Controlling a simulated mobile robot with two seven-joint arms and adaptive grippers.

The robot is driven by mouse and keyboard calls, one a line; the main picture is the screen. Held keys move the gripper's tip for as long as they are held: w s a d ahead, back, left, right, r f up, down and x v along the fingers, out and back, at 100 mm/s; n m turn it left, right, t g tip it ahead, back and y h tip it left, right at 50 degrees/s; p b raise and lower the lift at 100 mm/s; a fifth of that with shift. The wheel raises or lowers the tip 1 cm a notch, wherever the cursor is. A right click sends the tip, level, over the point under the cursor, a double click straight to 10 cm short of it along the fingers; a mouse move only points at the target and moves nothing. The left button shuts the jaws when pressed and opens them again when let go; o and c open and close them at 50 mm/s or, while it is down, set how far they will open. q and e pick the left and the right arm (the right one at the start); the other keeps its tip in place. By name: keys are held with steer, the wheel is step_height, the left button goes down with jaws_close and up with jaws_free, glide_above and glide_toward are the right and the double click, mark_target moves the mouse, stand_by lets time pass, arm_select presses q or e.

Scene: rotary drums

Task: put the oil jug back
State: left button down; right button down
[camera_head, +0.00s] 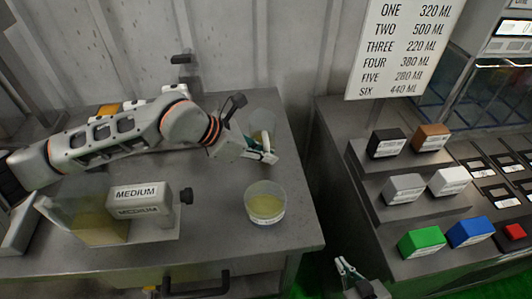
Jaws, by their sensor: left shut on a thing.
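A clear jug (264,121), which I take to be the oil jug, is at the far right of the left table. My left gripper (264,150) is shut on it, at its near side. The gripper hides part of the jug, and I cannot tell whether the jug touches the table. A clear round cup (265,203) with yellow liquid and a label stands nearer, apart from the gripper. My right gripper (346,268) is low at the bottom edge, off the tables, with its fingers apart and empty.
A grey unit marked MEDIUM (139,197) with a clear trough of yellow liquid stands on the left table (222,245). A gap separates this table from the right bench, which holds coloured blocks, including a green one (422,241). A volume list (402,45) hangs above.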

arm_select(q)
steer(key=shift+f, duration=0.1)
steer(key=c, duration=2.1)
jaws_free()
steer(key=shift+r, duration=0.25)
steer(key=b+v, duration=0.1)
steer(key=v, duration=1.1)
steer(key=shift+f, duration=0.15)
